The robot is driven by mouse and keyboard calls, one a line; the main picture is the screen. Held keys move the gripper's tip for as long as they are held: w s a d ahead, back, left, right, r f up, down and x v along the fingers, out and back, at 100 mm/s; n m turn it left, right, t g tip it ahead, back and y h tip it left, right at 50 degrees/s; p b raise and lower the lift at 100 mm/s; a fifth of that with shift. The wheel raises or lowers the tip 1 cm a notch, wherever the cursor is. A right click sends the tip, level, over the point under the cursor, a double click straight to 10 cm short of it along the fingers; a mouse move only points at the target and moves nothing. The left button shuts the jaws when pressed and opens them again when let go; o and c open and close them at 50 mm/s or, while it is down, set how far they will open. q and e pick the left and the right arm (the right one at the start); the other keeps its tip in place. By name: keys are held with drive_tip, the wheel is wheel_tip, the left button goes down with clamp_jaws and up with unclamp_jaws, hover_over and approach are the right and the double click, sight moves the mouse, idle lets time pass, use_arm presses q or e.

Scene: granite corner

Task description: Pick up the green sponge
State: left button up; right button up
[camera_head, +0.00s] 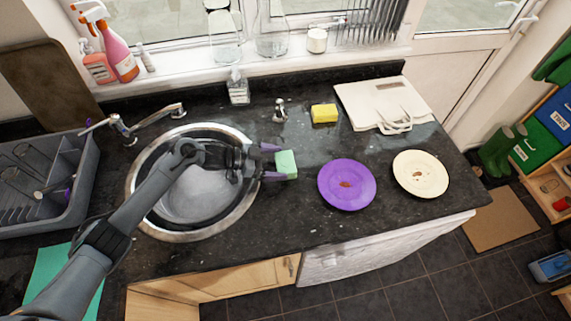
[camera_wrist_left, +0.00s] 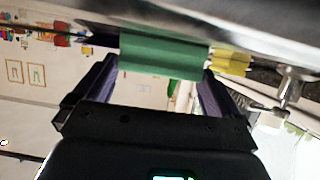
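The green sponge (camera_head: 287,163) is a pale green block on the dark counter, just right of the sink. My left gripper (camera_head: 273,162) reaches over the sink from the left, and its two purple fingers stand wide apart at the sponge's left end. In the left wrist view the sponge (camera_wrist_left: 165,56) spans nearly the whole gap between the fingers of my left gripper (camera_wrist_left: 158,72). Whether both fingers press on it is not clear. The sponge looks to be at counter level. My right gripper is not in view.
A round sink (camera_head: 151,222) lies under my left arm. A purple plate (camera_head: 347,193) and a cream plate (camera_head: 420,165) are to the right. A yellow sponge (camera_head: 324,113), soap bottle (camera_head: 238,88) and white bag (camera_head: 365,97) are behind. A grey rack (camera_head: 75,205) stands left.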

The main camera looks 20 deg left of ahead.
use_arm(q)
drive_tip(key=c, duration=0.6)
drive_tip(key=shift+o, duration=0.2)
drive_tip(key=shift+r, duration=0.1)
